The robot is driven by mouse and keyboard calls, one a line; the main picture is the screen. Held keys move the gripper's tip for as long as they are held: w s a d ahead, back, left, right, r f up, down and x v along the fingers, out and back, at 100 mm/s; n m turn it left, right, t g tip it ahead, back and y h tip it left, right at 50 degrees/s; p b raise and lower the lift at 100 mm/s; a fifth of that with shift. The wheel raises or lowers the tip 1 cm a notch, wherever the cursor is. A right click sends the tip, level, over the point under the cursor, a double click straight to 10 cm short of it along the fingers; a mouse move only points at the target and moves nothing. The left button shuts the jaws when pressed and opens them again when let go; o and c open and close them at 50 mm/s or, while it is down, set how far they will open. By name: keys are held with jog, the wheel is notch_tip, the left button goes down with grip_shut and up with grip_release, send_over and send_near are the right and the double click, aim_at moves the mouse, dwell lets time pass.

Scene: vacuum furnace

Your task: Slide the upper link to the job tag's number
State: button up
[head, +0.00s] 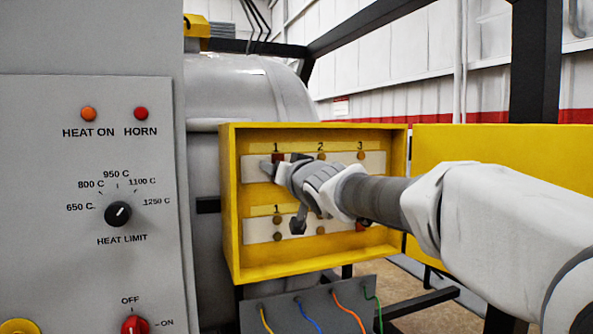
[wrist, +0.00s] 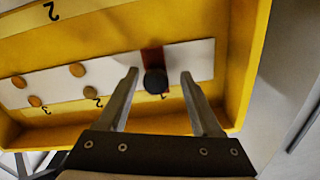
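The upper link is a dark red bar with a black knob (wrist: 154,80) at position 1 of the upper white strip (wrist: 110,79). The link's red end (head: 278,157) shows beside my gripper in the head view. My gripper (wrist: 160,74) is open, one finger on each side of the knob, with a gap to both. In the head view my gripper (head: 282,195) is at the left part of the box and hides most of the link. I see no job tag in either view.
The yellow box (head: 231,205) has raised walls around both strips. A reddish piece (head: 361,227) shows at the right of the lower strip (head: 258,232), partly behind my arm. The yellow door (head: 500,143) stands open at right. A grey control panel (head: 60,270) stands at left.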

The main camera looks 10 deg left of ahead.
jog(key=p+v, duration=0.4)
jog(key=v, duration=1.3)
jog(key=shift+s+d, duration=0.15)
jog(key=shift+d, duration=0.05)
jog(key=s+d+f+m+g+h, duration=0.1)
jog(key=s+d+f+m+h, duration=0.15)
jog(key=d+f+h, duration=0.5)
jog(key=s+d+f+m+g+h, duration=0.2)
jog(key=s+d+f+h, duration=0.15)
jog(key=d, duration=0.75)
jog(key=s+d+f+g, duration=0.2)
jog(key=s+f+g, duration=0.1)
jog(key=s+f, duration=0.3)
jog(key=s+d+f+g+y, duration=0.1)
jog(key=s+d+f+g, duration=0.1)
jog(key=s+f, duration=0.4)
jog(key=shift+s+d+f+n+g, duration=0.2)
jog(key=shift+s+f+n+g, duration=0.15)
jog(key=shift+s+g, duration=0.6)
